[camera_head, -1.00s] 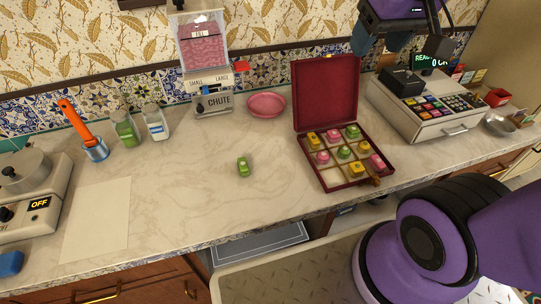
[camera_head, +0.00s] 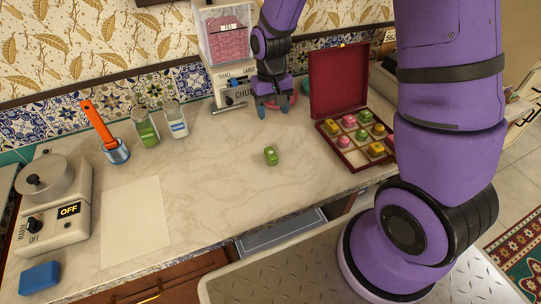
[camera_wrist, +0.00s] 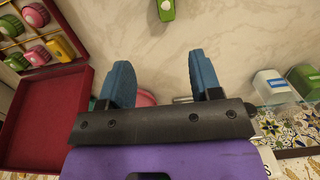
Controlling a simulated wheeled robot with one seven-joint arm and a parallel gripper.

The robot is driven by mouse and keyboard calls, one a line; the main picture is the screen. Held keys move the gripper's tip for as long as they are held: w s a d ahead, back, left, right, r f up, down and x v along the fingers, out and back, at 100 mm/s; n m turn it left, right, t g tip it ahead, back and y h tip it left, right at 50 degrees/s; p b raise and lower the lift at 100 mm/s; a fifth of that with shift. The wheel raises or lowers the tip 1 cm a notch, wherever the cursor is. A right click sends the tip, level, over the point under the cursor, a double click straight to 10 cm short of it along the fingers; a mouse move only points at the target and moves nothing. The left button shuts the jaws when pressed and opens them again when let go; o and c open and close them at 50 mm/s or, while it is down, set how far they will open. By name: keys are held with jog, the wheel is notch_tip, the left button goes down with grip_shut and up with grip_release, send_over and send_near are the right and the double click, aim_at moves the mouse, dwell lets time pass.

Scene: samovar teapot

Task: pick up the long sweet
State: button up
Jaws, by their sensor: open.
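An oblong green sweet (camera_head: 270,155) lies alone on the pale marble counter, left of the sweet box; it also shows at the top edge of the wrist view (camera_wrist: 166,9), partly cut off. My gripper (camera_head: 273,111) is above the counter, farther back than the green sweet, near the chute. Its blue fingers are apart and empty in the wrist view (camera_wrist: 160,68). The open red box (camera_head: 352,161) holds several pink, yellow and green sweets in its compartments; my arm hides its right part.
A pink dish (camera_head: 294,98) is partly hidden behind my gripper. The dispenser (camera_head: 227,45) stands at the back wall. Two jars (camera_head: 146,130) and an orange-handled tool (camera_head: 98,124) are to the left. The counter around the green sweet is clear.

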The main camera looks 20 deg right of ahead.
send_near(271, 152)
jog(key=shift+g, duration=0.4)
notch_tip(271, 152, down, 5)
jog(key=shift+d+f, duration=0.1)
jog(key=shift+d, duration=0.05)
jog(key=shift+s+a+f, duration=0.1)
jog(key=shift+s+f, duration=0.1)
jog(key=shift+f, duration=0.7)
jog(key=shift+s+a+f, duration=0.1)
jog(key=shift+s+f, duration=0.05)
jog(key=shift+f, duration=0.7)
jog(key=shift+s+f, duration=0.2)
jog(key=shift+f, duration=0.7)
jog(key=shift+c, duration=0.2)
jog(key=c, duration=1)
